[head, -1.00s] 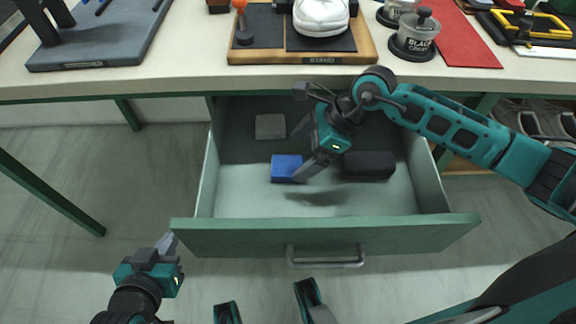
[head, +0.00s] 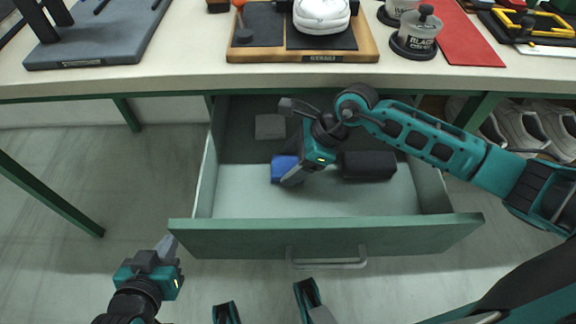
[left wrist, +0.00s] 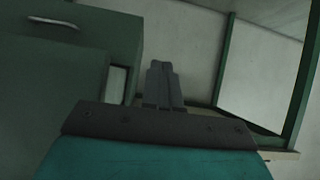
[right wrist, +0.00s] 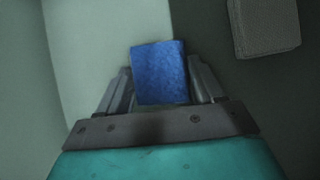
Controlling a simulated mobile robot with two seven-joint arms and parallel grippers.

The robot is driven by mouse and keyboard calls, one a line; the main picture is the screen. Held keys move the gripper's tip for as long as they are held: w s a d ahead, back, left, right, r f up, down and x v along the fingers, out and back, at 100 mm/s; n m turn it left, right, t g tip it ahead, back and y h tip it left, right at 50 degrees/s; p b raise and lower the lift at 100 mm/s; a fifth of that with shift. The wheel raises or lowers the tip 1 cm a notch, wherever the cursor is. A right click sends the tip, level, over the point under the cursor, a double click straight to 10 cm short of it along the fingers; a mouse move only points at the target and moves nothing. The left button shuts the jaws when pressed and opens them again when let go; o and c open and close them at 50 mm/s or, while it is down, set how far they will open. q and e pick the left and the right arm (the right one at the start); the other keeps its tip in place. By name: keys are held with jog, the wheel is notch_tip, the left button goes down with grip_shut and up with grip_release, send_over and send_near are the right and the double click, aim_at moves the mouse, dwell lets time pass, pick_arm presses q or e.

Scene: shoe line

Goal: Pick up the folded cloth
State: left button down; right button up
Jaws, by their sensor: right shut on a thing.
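The folded cloth is a small blue block (head: 284,168) in the open drawer, left of the drawer's middle. My right gripper (head: 291,178) reaches down into the drawer and is shut on it. In the right wrist view the blue cloth (right wrist: 159,72) sits between the two fingers, which lie along its sides. Whether it still touches the drawer floor I cannot tell. My left gripper (head: 168,243) is shut and empty in front of the drawer's left corner. Its fingers lie together in the left wrist view (left wrist: 160,70).
The open green drawer (head: 330,236) has raised walls. A black block (head: 368,165) lies right of the cloth, and a grey pad (head: 270,126) lies behind it. The worktop (head: 180,75) overhangs the drawer's back. The drawer's front floor is clear.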

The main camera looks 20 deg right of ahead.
jog(key=c, duration=0.3)
notch_tip(320, 180, up, 28)
jog(key=p, duration=0.5)
dwell(0.4)
